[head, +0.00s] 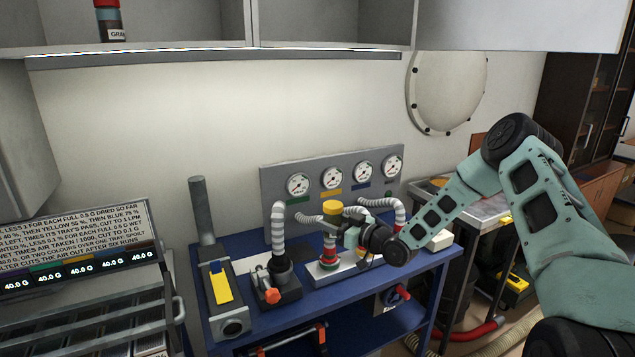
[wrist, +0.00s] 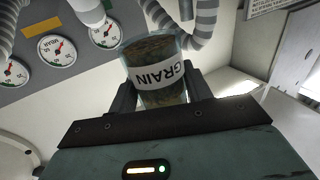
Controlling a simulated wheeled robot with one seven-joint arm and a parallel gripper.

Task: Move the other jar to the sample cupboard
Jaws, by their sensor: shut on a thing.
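My gripper (wrist: 160,98) is shut on a glass jar (wrist: 152,60) with a white GRAIN label and brown contents, seen between the fingers in the wrist view. In the head view my gripper (head: 346,236) is at the middle of the blue bench, in front of the gauge panel. A yellow lid (head: 333,207) shows beside it there, apparently the held jar's; much of the jar is hard to make out. Another jar (head: 109,22) with a red lid and a similar label stands in the open wall cupboard (head: 185,46) at upper left.
The gauge panel (head: 280,182) and grey hoses (head: 278,228) stand close around my gripper. A valve stand (head: 280,290) and a grey tube device (head: 216,300) occupy the left of the blue bench (head: 312,306). The cupboard's right compartment (head: 335,30) looks empty.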

